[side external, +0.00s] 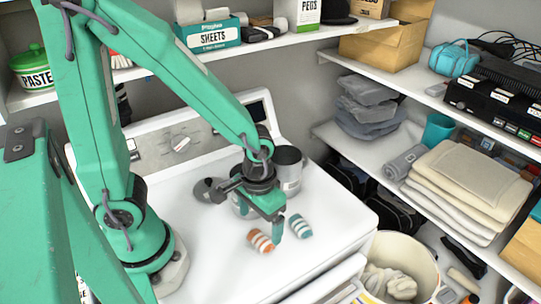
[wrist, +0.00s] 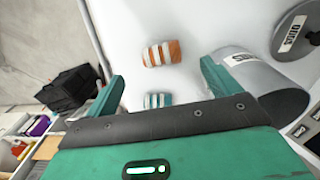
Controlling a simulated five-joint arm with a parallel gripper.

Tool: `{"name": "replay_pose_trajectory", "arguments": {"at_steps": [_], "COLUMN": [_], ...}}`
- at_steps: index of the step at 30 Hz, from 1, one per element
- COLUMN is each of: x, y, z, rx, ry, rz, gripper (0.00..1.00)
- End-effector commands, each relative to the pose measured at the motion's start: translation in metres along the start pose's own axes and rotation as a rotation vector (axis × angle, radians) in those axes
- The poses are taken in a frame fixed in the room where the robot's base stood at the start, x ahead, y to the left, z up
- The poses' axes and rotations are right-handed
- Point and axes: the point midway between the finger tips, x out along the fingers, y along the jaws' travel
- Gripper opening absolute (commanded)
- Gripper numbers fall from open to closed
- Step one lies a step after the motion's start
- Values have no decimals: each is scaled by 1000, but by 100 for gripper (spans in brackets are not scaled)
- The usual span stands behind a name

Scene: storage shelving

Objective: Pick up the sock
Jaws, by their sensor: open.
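Two small striped rolls that look like rolled socks lie on a white appliance top (side external: 325,205). One is an orange-and-white sock (side external: 261,240), the other a teal-and-white sock (side external: 300,226). My gripper (side external: 262,216) is open and empty, pointing down just above and behind them. In the wrist view, the teal sock (wrist: 158,100) lies between the spread fingers of my gripper (wrist: 161,72), partly cut off by the gripper's edge. The orange sock (wrist: 162,53) lies farther out, beyond the fingertips. Neither sock is held.
A grey metal can (side external: 289,178) stands right behind my gripper, close to one finger in the wrist view. Its round lid (side external: 209,190) lies to the left. A cream bin (side external: 402,262) with pale cloth stands below right. Shelves with folded towels (side external: 465,185) line the right.

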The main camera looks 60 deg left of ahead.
Motion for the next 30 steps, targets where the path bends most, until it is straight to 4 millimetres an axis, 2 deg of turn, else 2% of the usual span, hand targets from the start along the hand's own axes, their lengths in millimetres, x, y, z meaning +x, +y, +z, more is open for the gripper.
{"name": "replay_pose_trajectory", "arguments": {"at_steps": [14, 30], "x": [11, 52], "y": [0, -2], "z": [0, 0], "rx": [0, 0], "ry": [-1, -2], "rz": [0, -1], "gripper": [89, 89]}}
